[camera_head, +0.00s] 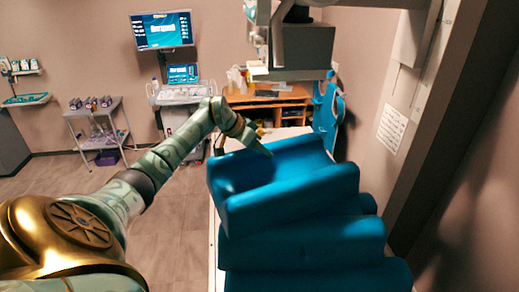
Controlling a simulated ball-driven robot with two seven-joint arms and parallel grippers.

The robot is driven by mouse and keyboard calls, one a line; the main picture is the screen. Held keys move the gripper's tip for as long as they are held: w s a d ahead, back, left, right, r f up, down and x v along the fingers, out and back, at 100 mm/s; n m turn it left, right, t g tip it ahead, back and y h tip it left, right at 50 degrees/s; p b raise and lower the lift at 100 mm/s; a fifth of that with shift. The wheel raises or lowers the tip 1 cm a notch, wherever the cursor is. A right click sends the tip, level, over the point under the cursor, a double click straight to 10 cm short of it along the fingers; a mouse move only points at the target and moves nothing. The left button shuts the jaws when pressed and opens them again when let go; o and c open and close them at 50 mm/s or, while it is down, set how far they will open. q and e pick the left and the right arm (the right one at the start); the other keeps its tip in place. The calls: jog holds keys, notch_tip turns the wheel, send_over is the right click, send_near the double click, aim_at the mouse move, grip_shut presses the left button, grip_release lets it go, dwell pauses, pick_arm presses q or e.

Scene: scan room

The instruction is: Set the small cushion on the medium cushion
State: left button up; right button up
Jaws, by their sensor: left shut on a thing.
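Several blue cushions are at the centre right, one above another. The uppermost, which I take as the small cushion (285,200), has a trough along its top between raised sides. Below it is a wider blue cushion (300,247), which I take as the medium one. My left gripper (264,151) reaches in from the left and is shut on the far left edge of the small cushion; its fingertips are partly hidden. The small cushion sits at a slight angle over the medium one. I cannot tell whether its full weight rests there. My right gripper is out of view.
Another blue cushion (330,277) lies at the bottom of the pile, on a pale table edge (213,235). A grey column and wall stand close on the right. A trolley (100,130) and wooden desk (265,97) are behind. Floor is clear at left.

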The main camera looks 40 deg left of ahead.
pick_arm(q)
jog(key=shift+f, duration=0.5)
jog(key=shift+w+a+f, duration=0.15)
jog(key=shift+f, duration=0.1)
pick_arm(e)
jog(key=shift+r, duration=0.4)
pick_arm(q)
jog(key=o, duration=1.7)
jog(key=shift+f, duration=0.1)
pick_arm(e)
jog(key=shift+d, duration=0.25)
pick_arm(q)
jog(key=b+v, duration=0.3)
jog(key=v, duration=0.8)
jog(key=shift+s+a+r+b, duration=0.1)
jog(key=shift+s+r+b, duration=0.25)
jog(key=shift+s+r, duration=0.15)
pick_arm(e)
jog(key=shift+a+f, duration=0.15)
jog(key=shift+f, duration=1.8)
